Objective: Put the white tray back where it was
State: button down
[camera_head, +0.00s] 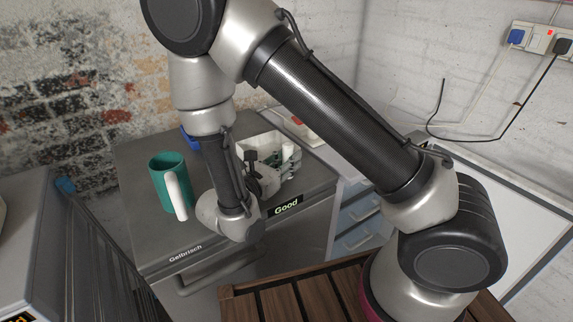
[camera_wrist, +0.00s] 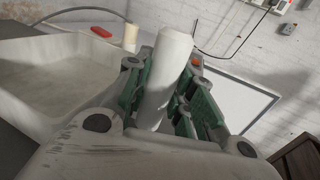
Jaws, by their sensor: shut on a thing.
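The white tray (camera_head: 264,143) is on the grey cabinet top, partly hidden behind my gripper (camera_head: 268,168). In the wrist view the tray (camera_wrist: 52,80) fills the left side, and its shallow inside looks empty. My gripper (camera_wrist: 164,75) has green-padded fingers on either side of a white rounded piece beside the tray, which seems to be part of it. The gripper is shut on this piece. I cannot tell whether the tray touches the cabinet top.
A teal mug (camera_head: 166,180) with a white handle stands left of my gripper on the cabinet top (camera_head: 140,160). An orange-red item (camera_wrist: 101,31) and a cream cylinder (camera_wrist: 130,38) lie beyond the tray. A brown slatted surface (camera_head: 310,295) is in front.

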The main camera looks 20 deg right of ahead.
jog(key=shift+f, duration=0.65)
jog(key=c, duration=1.2)
grip_release()
jog(key=shift+f, duration=0.15)
jog(key=shift+c, duration=0.2)
jog(key=shift+s+a, duration=0.1)
jog(key=shift+a, duration=0.05)
jog(key=v, duration=1.1)
jog(key=shift+s+a, duration=0.2)
